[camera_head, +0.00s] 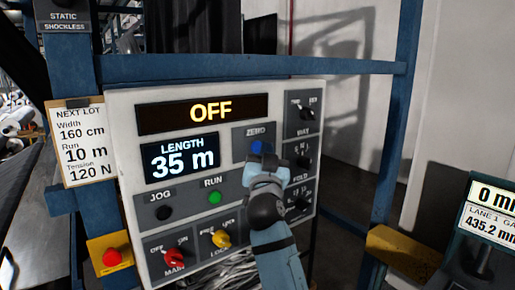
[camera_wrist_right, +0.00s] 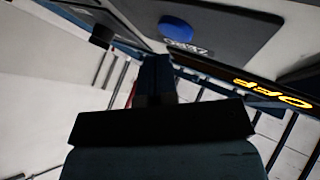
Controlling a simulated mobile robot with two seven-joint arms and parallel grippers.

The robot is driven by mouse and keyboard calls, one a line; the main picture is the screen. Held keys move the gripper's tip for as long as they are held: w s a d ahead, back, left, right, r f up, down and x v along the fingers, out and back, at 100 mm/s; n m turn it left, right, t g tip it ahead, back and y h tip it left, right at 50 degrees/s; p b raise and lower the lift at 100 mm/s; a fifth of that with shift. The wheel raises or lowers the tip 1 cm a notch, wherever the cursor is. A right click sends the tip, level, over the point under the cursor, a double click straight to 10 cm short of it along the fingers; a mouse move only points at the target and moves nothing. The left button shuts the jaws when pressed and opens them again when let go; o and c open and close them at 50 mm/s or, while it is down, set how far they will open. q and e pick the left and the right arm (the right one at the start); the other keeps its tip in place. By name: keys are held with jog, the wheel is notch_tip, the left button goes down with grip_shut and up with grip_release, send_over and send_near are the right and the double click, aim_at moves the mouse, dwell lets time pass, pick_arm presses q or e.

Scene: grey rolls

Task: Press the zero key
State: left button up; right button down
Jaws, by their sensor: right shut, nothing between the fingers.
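The zero key is a round blue button (camera_head: 257,146) under the label ZERO, on a grey plate at the upper middle of the white control panel (camera_head: 122,130). The key also shows in the right wrist view (camera_wrist_right: 176,29), near the top. My right gripper (camera_head: 264,163) is shut and empty, in front of the panel just below the key, and hides part of it. In the right wrist view its fingertips (camera_wrist_right: 155,62) point toward the panel beside the key, with a small gap showing between them. My left gripper is not in view.
The panel's top display (camera_head: 205,113) reads OFF and the length display (camera_head: 181,159) reads 35 m. A green RUN button (camera_head: 214,197), a black JOG button (camera_head: 164,213), a red main switch (camera_head: 174,258) and a yellow lock switch (camera_head: 221,239) sit lower. Dark knobs (camera_head: 304,162) line the right side.

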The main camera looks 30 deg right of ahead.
jog(key=shift+w, duration=0.1)
dwell(0.5)
jog(key=shift+w+b, duration=0.4)
jog(key=shift+w+b, duration=0.35)
jog(key=shift+b, duration=0.05)
dwell(0.5)
jog(key=shift+s, duration=0.8)
jog(key=s+p, duration=0.1)
jog(key=s, duration=0.4)
jog(key=shift+d, duration=0.2)
